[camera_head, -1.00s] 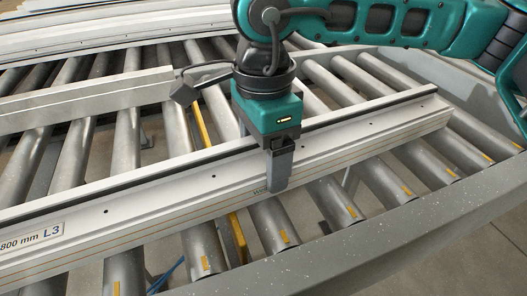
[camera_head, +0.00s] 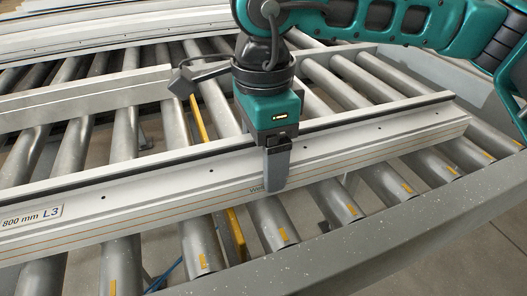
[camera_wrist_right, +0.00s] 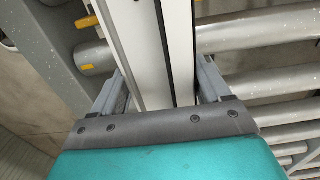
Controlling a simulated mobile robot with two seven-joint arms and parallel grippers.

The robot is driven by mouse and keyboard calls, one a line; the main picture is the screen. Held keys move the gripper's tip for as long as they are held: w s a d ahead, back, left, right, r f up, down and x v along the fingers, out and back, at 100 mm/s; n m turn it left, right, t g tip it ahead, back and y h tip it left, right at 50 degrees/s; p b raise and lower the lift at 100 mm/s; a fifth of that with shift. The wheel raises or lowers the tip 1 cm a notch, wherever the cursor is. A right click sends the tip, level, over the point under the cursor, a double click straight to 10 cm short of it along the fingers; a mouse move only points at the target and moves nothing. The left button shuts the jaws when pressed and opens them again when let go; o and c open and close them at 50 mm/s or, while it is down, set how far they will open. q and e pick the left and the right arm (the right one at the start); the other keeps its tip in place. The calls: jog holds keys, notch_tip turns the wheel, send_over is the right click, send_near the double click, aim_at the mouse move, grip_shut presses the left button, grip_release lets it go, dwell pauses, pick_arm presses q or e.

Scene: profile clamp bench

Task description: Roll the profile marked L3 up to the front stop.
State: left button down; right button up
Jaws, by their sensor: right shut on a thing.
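The long white profile marked L3 (camera_head: 150,205) lies across the steel rollers, with its label near the left edge of the head view. Its right end is near the right side rail. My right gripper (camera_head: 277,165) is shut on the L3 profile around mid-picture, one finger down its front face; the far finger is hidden. In the right wrist view, the profile (camera_wrist_right: 142,50) runs between the two fingers (camera_wrist_right: 160,88). I cannot surely pick out the front stop. My left gripper is not in view.
A grey speckled front rail (camera_head: 372,240) runs along the near side, with bare rollers (camera_head: 335,200) between it and the profile. Another pale profile (camera_head: 85,98) lies behind at the left. More profiles (camera_head: 110,30) lie at the back. A yellow strip (camera_head: 237,232) runs under the rollers.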

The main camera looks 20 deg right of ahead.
dwell(0.3)
jog(key=o, duration=1.9)
jog(key=shift+c, duration=0.2)
notch_tip(320, 180, up, 13)
